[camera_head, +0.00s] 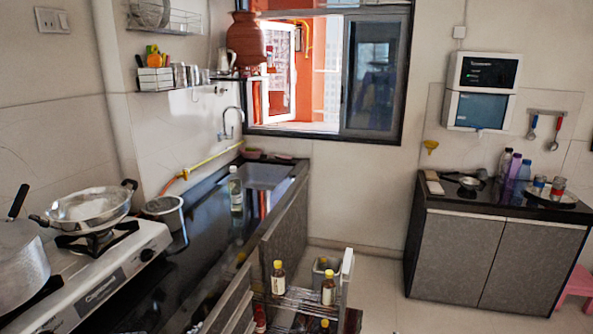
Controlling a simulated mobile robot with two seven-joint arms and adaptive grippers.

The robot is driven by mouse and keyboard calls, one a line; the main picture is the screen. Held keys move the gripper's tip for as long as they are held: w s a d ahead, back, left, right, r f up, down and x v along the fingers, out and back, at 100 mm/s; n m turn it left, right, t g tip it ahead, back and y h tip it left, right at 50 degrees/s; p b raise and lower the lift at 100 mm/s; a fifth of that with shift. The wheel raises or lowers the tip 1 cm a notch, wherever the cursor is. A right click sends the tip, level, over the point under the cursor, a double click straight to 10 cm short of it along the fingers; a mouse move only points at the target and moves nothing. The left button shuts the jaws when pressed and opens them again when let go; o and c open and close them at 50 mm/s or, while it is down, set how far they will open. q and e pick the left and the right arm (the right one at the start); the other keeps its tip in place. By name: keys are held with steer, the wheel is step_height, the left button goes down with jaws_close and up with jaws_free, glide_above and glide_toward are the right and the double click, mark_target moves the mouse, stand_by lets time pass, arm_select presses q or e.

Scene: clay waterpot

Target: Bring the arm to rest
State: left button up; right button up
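Neither of my grippers and neither of my arms shows in the head view. A reddish-brown clay waterpot (246,40) stands upright at the back, just left of the window (325,75). Nothing of mine is touching it in this view.
A dark counter (208,245) with a sink (268,174) runs along the left, beside a stove (125,262) with pots. An open pull-out rack (300,300) with bottles juts into the floor. A cabinet (490,255) stands at the right. Bare floor (380,285) lies between.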

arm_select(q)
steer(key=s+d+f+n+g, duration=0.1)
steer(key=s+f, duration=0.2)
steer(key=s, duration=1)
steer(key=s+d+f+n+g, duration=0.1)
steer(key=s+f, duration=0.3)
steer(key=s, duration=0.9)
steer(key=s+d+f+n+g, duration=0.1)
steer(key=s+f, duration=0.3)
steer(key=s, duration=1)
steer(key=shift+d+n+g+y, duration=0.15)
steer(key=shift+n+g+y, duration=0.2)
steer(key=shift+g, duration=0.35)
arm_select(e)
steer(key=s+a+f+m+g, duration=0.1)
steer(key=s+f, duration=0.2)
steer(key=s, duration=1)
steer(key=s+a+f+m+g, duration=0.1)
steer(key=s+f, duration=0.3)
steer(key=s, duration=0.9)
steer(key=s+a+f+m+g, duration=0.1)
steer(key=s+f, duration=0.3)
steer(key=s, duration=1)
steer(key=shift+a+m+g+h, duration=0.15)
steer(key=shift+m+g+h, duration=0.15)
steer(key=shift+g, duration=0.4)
